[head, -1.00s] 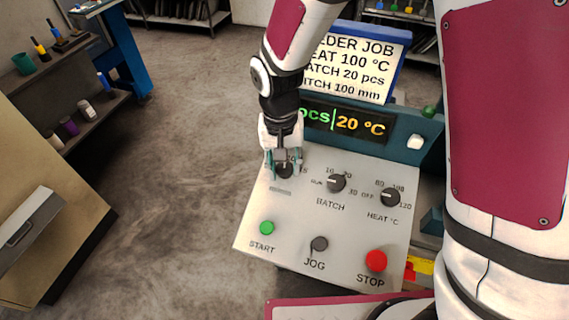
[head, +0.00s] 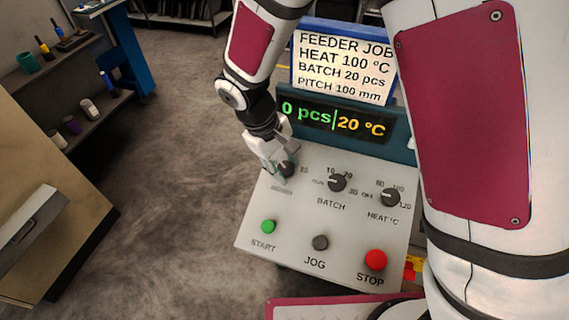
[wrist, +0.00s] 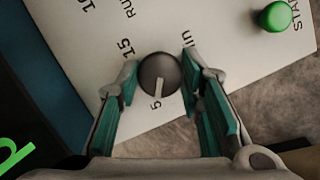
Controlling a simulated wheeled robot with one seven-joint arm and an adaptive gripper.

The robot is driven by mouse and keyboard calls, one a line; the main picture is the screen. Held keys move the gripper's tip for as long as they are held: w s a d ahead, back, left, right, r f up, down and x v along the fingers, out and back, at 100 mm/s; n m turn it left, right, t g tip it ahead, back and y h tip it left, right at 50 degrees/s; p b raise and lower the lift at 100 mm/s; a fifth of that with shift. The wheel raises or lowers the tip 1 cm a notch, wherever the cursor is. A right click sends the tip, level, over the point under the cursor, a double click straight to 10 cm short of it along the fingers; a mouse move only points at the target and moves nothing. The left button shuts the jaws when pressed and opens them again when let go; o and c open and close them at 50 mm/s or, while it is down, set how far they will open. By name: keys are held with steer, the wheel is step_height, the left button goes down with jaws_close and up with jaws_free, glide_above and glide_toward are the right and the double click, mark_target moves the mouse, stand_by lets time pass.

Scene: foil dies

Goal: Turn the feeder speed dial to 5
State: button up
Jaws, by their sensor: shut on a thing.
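The feeder speed dial (wrist: 160,73) is a round dark knob with a white pointer line, at the panel's upper left in the head view (head: 286,169). In the wrist view its pointer runs downward and ends right by the printed 5 (wrist: 155,102). The 15 (wrist: 125,47) is printed to its upper left. My gripper (wrist: 158,75) is shut on the dial, with one teal-padded finger on each side. In the head view my gripper (head: 283,167) comes down tilted from the upper left and partly hides the dial and its scale.
The BATCH dial (head: 337,183) and HEAT dial (head: 390,197) stand to the right on the panel. The green START (head: 268,227), JOG (head: 320,242) and red STOP (head: 376,260) buttons are below. The display (head: 335,121) reads 20 °C. A job card (head: 345,65) stands behind.

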steer(key=shift+n, duration=0.5)
steer(key=o, duration=1.2)
steer(key=shift+c, duration=0.2)
steer(key=v, duration=1.2)
steer(key=shift+s+a+f, duration=0.1)
steer(key=shift+a, duration=0.05)
